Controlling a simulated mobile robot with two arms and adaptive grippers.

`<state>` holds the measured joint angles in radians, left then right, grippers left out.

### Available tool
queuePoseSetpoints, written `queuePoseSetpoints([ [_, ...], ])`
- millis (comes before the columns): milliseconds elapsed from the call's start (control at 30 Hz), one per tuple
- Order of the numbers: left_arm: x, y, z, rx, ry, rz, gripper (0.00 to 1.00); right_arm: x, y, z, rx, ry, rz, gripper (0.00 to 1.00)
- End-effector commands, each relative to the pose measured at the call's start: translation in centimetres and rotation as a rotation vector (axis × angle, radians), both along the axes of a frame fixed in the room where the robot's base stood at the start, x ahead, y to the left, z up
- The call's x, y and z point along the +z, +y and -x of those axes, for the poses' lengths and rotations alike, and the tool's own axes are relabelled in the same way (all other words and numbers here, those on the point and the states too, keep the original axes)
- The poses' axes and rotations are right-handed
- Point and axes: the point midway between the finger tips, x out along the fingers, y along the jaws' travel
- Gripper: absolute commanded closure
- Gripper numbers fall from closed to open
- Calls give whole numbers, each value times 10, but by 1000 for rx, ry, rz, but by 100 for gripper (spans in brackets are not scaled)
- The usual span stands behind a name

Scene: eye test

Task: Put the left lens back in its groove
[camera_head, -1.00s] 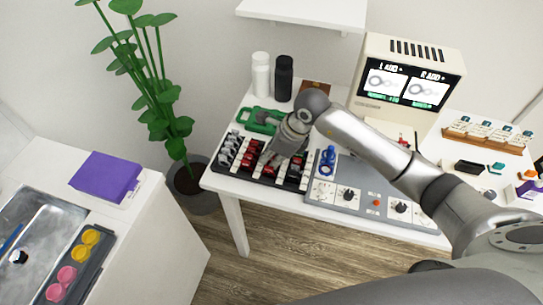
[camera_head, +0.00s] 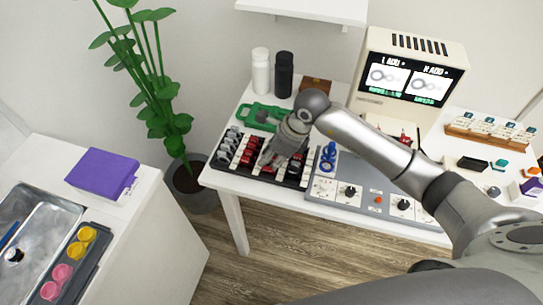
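A black lens tray (camera_head: 302,176) with white dividers stands at the front left of the white table. Several dark grey and red-rimmed lenses (camera_head: 249,149) stand in its grooves. My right gripper (camera_head: 268,161) reaches down over the right half of this tray, its fingers pointing at the grooves. The gripper and wrist hide part of the tray, and I cannot tell whether a lens is between the fingers. Which lens is the left one, and which groove is its own, I cannot tell. My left gripper is out of view.
A grey control panel (camera_head: 328,203) with knobs and a blue device (camera_head: 328,157) adjoins the tray's right side. A green trial-frame-like object (camera_head: 262,114) lies behind the tray. A monitor (camera_head: 413,75), white bottle (camera_head: 261,75) and black bottle (camera_head: 283,76) stand farther back.

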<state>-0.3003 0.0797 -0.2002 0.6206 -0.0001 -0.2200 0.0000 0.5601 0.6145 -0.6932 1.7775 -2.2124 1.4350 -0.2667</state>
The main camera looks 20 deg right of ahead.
Motion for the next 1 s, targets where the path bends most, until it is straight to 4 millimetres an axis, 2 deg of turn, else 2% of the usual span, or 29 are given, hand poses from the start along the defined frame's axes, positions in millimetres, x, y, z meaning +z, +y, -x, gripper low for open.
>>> queuePoseSetpoints([
  [333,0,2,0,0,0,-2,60,0,0,0,0,0,0,68],
  [467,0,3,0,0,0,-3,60,7,-3,1,0,-3,2,68],
  [567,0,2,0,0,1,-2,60,20,-7,4,-1,-4,1,68],
  [800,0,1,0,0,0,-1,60,68,-24,14,0,-6,3,68],
  [1000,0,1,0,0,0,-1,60,99,-34,22,-1,-3,2,68],
])
